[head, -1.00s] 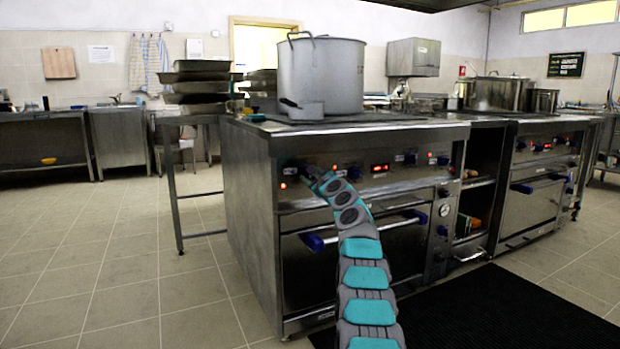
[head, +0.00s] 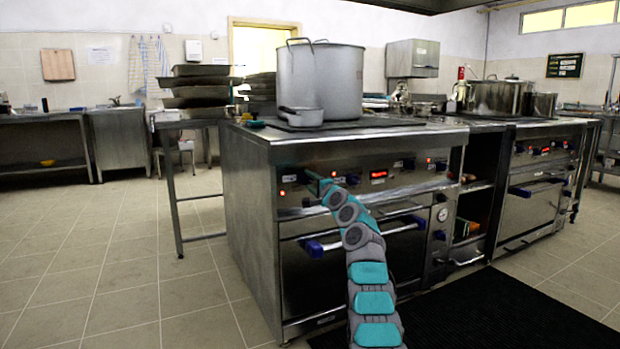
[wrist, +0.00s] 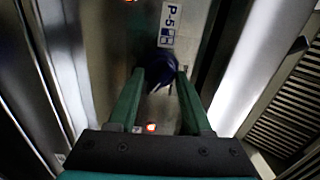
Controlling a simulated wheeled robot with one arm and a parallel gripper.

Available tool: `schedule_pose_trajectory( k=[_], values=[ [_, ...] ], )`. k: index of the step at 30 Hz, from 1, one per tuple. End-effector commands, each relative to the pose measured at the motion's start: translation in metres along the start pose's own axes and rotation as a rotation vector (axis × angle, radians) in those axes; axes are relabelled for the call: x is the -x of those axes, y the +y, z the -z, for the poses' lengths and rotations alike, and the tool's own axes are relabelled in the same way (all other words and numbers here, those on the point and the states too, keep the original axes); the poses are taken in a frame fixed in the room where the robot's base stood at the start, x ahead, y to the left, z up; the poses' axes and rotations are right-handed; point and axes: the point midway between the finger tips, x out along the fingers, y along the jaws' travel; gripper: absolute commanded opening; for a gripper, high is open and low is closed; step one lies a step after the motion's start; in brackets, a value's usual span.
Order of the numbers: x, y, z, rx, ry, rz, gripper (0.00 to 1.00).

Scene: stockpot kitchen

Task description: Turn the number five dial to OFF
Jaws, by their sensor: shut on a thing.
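The number five dial (wrist: 167,66) is a dark blue knob on the steel stove front in the wrist view, beside a white label (wrist: 170,22) reading P-5. My gripper (wrist: 163,72) has its two green fingers on either side of the dial, shut on it. The dial's pointer is too dark to read. In the head view my gripper (head: 309,176) reaches the left end of the stove's control panel, and it hides the dial there. A small red light (wrist: 151,127) glows below the dial in the wrist view.
A large pot (head: 335,85) and a small saucepan (head: 302,116) stand on the stove top above the panel. A black mat (head: 500,305) lies on the floor at right. The tiled floor at left is clear.

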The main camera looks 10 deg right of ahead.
Motion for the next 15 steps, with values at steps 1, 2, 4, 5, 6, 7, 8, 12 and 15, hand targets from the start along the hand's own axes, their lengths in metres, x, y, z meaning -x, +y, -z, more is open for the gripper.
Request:
schedule_pose_trajectory(
  k=[1,2,4,5,6,7,8,12,15],
  values=[
    [-0.0007,-0.0014,0.0005,0.044,-0.004,-0.004,0.00],
    [-0.0006,-0.0015,0.0008,0.073,-0.006,-0.004,0.00],
    [-0.0004,-0.0020,0.0016,0.139,-0.010,-0.005,0.00],
    [-0.0005,-0.0025,0.0012,0.166,-0.013,-0.005,0.00],
    [-0.0005,-0.0028,0.0010,0.204,-0.016,-0.005,0.00],
    [-0.0006,-0.0030,0.0009,0.232,-0.018,-0.005,0.00],
    [-0.0006,-0.0031,0.0008,0.260,-0.021,-0.005,0.00],
    [-0.0010,-0.0020,0.0006,0.392,-0.031,-0.007,0.00],
    [-0.0006,-0.0016,0.0017,0.487,-0.036,-0.008,0.00]
  ],
)
